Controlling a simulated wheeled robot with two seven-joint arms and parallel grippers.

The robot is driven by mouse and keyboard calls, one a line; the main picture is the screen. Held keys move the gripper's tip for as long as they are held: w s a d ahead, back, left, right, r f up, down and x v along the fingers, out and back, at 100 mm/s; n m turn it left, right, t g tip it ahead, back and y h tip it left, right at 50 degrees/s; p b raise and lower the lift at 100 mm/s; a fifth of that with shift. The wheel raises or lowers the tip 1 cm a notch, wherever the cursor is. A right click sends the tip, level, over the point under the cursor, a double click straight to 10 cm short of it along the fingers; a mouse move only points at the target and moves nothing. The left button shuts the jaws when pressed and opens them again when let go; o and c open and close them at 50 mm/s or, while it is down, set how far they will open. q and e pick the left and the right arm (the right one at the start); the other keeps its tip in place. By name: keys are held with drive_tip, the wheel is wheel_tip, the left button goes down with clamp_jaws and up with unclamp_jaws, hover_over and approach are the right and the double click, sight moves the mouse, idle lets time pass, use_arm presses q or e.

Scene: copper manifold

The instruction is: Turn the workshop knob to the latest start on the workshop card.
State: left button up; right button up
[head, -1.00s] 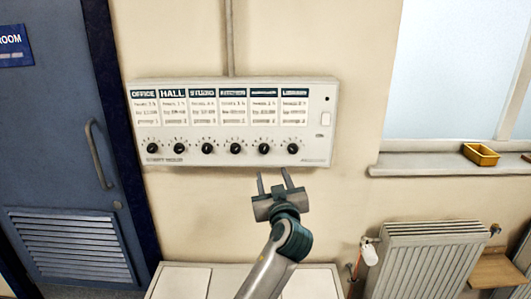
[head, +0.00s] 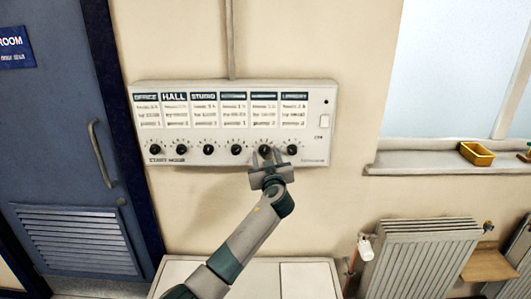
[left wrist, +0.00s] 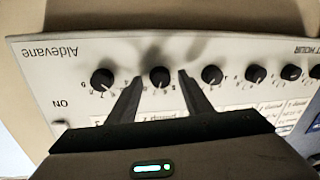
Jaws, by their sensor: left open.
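The white control panel (head: 320,150) on the wall has a row of round black knobs under a row of printed cards with dark headings. The fifth card from the left (head: 264,112) has a heading too blurred to read for certain; its lines are not legible either. Below it is the fifth knob (left wrist: 160,77). My left gripper (head: 266,156) is open at this knob, one finger on each side in the left wrist view, with gaps to the knob. I cannot tell how deep the fingers reach. My right gripper is not in view.
The sixth knob (head: 292,150) and the fourth knob (head: 236,150) are close on either side of the fingers. A white switch (head: 324,121) is at the panel's right. A white cabinet (head: 307,280) stands below, and a radiator (head: 418,260) at right.

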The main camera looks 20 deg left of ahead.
use_arm(q)
drive_tip(key=shift+w+a, duration=0.15)
drive_tip(key=shift+w, duration=0.15)
drive_tip(key=c, duration=1.1)
drive_tip(key=shift+o, duration=0.2)
